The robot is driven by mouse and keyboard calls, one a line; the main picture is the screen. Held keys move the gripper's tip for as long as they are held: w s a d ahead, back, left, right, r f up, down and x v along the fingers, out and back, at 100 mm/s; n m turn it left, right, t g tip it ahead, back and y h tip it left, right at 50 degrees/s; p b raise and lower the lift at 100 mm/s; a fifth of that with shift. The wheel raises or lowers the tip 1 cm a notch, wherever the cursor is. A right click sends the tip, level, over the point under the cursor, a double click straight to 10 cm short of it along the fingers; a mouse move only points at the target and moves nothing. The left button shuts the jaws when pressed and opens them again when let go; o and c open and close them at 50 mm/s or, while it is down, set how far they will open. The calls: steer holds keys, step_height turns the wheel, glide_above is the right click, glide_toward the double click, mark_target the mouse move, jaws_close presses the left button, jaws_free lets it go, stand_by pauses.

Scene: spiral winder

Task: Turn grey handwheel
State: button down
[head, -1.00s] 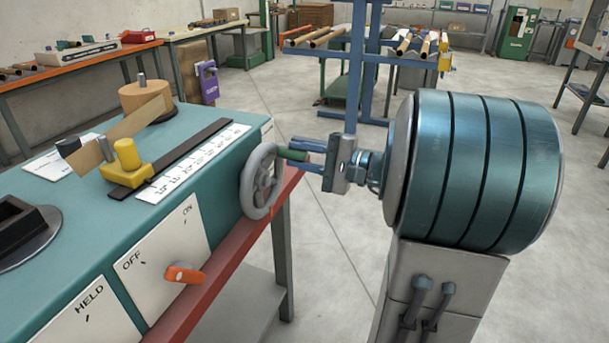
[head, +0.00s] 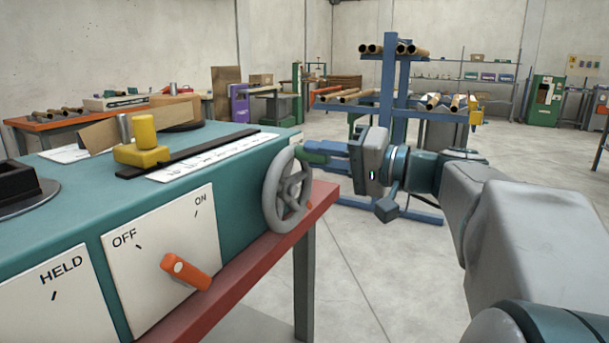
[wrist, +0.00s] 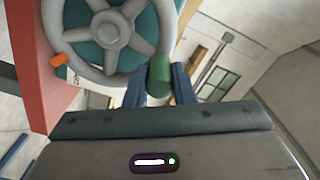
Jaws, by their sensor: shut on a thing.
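In the wrist view the fingers of my gripper (wrist: 158,86) stand on both sides of the handle.
An orange lever (head: 186,271) sits on the OFF/ON plate (head: 150,268) left of the handwheel. A red ledge (head: 235,268) runs below. A yellow clamp (head: 141,154) and a ruler strip (head: 222,154) are on the machine top. A blue rack (head: 388,100) stands behind. Floor at right is open.

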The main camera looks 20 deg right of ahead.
steer(key=shift+s+a+n+b, duration=0.15)
steer(key=shift+n+b, duration=0.25)
steer(key=shift+b, duration=0.05)
steer(key=c, duration=1.2)
jaws_free()
steer(key=shift+c, duration=0.2)
steer(key=p+v, duration=0.3)
steer(key=v, duration=1.1)
steer(key=shift+a+r, duration=0.15)
